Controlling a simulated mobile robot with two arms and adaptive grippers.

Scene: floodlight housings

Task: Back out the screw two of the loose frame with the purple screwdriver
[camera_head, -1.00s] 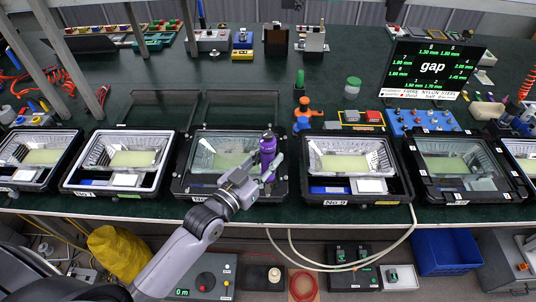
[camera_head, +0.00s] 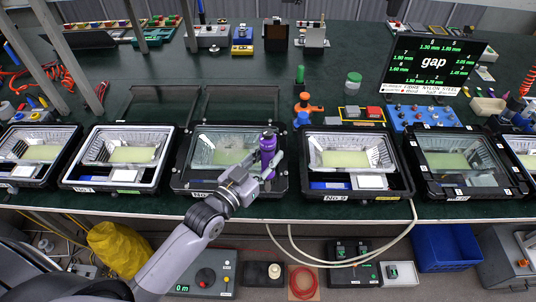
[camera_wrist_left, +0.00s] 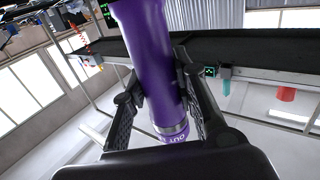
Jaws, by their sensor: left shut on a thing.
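The purple screwdriver (camera_head: 268,155) stands upright over the right edge of a dark floodlight housing (camera_head: 183,165) in the middle of the bench. My left gripper (camera_head: 266,172) is shut around its body. In the left wrist view the purple body (camera_wrist_left: 153,60) runs between the two fingers, with a metallic band near its end and lettering that reads "OUT". The screwdriver's tip and the screw under it are hidden in the head view. The housing's glass window and black frame show left of the screwdriver. My right gripper is not in view.
Housing No 9 (camera_head: 335,196) stands close on the right and a white-framed housing (camera_head: 70,172) on the left. An orange and blue stand (camera_head: 307,110) is behind. A gap display (camera_head: 433,65) stands at the back right.

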